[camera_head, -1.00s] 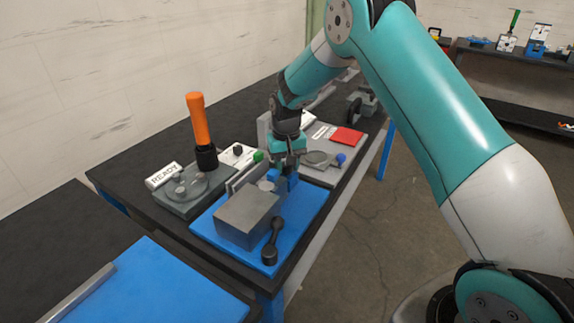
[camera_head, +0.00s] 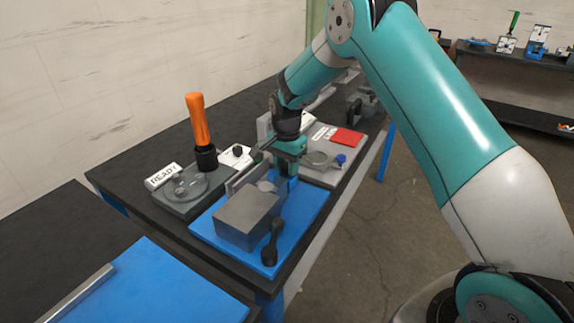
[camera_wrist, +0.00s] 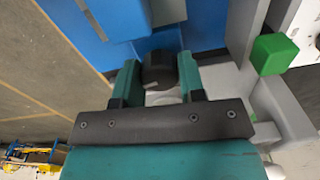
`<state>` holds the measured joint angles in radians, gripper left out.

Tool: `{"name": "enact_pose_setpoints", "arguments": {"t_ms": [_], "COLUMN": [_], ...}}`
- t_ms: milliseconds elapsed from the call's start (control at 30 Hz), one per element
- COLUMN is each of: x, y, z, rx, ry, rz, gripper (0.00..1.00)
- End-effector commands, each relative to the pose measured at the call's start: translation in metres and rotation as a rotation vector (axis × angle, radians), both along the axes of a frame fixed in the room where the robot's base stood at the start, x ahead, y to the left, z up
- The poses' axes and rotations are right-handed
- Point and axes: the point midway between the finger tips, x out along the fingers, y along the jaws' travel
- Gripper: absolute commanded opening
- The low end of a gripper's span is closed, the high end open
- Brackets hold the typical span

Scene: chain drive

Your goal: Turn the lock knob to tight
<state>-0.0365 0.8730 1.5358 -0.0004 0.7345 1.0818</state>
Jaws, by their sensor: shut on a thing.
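In the wrist view, a dark round lock knob (camera_wrist: 160,70) with a pale mark on its edge sits between the two teal fingers of my gripper (camera_wrist: 158,78), which is shut on it. In the head view my gripper (camera_head: 287,170) points down over the far right part of the blue plate (camera_head: 307,208), behind the grey block (camera_head: 247,218). The knob is hidden there by the gripper. Any tight marking cannot be made out.
A green block (camera_wrist: 272,53) is close to my gripper. To the left are an orange handle (camera_head: 198,120) and a READY sign (camera_head: 163,176). A red square (camera_head: 347,136) is on the panel behind.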

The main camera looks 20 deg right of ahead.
Motion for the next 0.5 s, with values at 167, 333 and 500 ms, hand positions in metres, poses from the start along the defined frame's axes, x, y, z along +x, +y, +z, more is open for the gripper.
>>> {"name": "enact_pose_setpoints", "arguments": {"t_ms": [167, 333, 500], "x": [0.004, 0.0041, 0.0042], "y": [-0.0006, -0.0006, -0.0007], "z": [0.0039, 0.004, 0.0042], "rx": [-0.001, 0.0, 0.0], "ry": [-0.015, -0.016, -0.016], "rz": [-0.103, -0.165, -0.195], "gripper": [0.13, 0.13, 0.13]}}
